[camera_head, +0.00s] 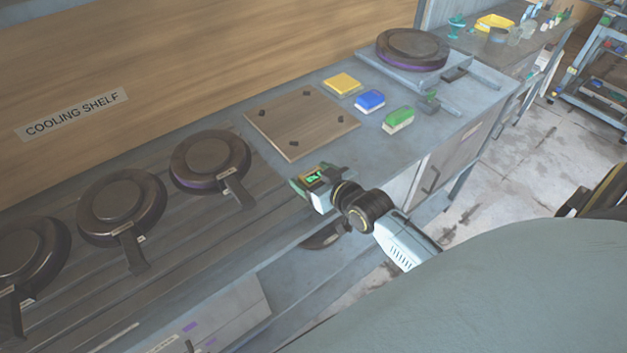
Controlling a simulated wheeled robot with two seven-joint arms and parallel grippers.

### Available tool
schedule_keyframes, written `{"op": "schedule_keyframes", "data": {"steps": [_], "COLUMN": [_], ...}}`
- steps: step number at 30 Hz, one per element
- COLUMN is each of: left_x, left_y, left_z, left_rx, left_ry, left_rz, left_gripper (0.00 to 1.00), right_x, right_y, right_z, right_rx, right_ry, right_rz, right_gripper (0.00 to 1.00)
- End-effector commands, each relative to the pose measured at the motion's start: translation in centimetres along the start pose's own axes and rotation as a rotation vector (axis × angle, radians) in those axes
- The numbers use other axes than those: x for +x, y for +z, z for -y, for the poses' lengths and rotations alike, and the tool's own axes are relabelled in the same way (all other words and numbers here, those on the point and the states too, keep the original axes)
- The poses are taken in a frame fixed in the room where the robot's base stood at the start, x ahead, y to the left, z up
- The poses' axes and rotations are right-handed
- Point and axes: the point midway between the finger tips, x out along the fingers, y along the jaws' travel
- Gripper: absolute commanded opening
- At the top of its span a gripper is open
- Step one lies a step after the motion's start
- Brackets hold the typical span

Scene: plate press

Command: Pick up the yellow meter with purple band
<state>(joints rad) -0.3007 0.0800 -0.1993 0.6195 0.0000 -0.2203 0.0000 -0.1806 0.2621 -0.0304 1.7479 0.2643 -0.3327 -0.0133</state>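My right gripper (317,187) is over the front edge of the bench, left of the end of my arm. A small device with a green-lit screen (314,178) and some yellow-orange at its edge shows at the fingers. I cannot tell whether it is held or whether it is the yellow meter. No purple band can be made out on it. A yellow block (342,84) lies on the bench behind, well apart from the gripper; it shows no clear screen or purple band. My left gripper is not in view.
Several round dark pans (122,206) with handles stand on the slatted left part of the bench (190,258). Another round pan (412,48) sits on a grey base.

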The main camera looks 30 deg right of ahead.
Motion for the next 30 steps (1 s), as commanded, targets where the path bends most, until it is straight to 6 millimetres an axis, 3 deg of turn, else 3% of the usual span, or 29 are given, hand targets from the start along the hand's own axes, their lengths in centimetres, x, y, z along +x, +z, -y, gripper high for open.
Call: {"op": "schedule_keyframes", "data": {"steps": [2, 9, 19, 30], "left_x": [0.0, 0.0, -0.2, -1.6], "left_y": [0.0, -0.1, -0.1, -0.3], "left_z": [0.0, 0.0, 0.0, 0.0], "left_rx": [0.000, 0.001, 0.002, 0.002], "left_ry": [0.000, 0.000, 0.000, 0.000], "left_rz": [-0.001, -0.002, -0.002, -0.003], "left_gripper": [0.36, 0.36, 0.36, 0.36], "right_x": [0.0, 0.0, -0.3, -2.8], "right_y": [0.0, 0.0, -0.9, -7.6], "right_z": [0.0, 0.0, 0.0, 0.0], "right_rx": [0.000, 0.000, -0.001, -0.001], "right_ry": [0.000, 0.000, 0.000, 0.000], "right_rz": [0.000, 0.000, -0.002, -0.004], "right_gripper": [0.62, 0.31, 0.30, 0.30]}}
